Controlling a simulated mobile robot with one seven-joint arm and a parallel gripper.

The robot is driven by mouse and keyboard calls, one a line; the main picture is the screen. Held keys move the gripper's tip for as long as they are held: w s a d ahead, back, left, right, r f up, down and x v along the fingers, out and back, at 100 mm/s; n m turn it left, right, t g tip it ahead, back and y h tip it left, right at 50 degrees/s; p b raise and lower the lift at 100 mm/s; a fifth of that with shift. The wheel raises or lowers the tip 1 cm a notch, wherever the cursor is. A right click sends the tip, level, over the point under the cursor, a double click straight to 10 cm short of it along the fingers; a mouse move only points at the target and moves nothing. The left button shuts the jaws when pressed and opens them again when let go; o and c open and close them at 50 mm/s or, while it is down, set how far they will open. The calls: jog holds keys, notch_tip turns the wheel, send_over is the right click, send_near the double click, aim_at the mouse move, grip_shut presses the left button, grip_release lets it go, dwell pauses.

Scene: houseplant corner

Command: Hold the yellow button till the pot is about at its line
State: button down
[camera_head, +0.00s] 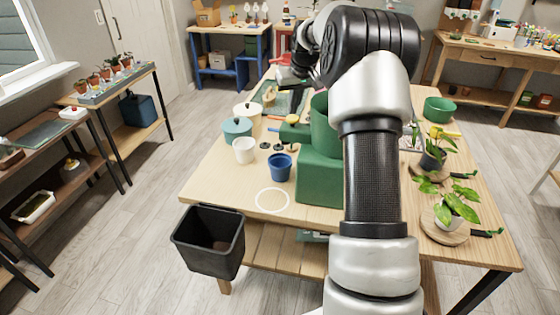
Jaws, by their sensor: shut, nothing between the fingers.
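A green machine (318,177) with an upright green cylinder stands mid-table, its right side hidden by my arm. A small yellow part (291,118), which looks like the yellow button, shows on top of its green left-hand section. A blue pot (279,168) stands upright on the table at the machine's front left. A white pot (244,151) stands farther left. I cannot make out a fill line or the contents of either pot. My gripper (284,86) is small and dark at the far end of my arm, beyond the yellow part in the picture and apart from it. It is shut and empty.
A white ring (272,201) marks bare tabletop in front of the blue pot. Teal (237,128) and white lidded pots stand behind at left. A black bin (209,241) is at the table's front left corner. Potted plants (450,206) stand on wooden discs at right.

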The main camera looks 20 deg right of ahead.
jog(key=shift+f, duration=0.15)
jog(key=shift+f+b, duration=0.85)
jog(key=shift+f, duration=0.35)
jog(key=shift+r, duration=0.1)
dwell(4.2)
notch_tip(320, 180, up, 5)
jog(key=p, duration=0.4)
jog(key=shift+r, duration=0.1)
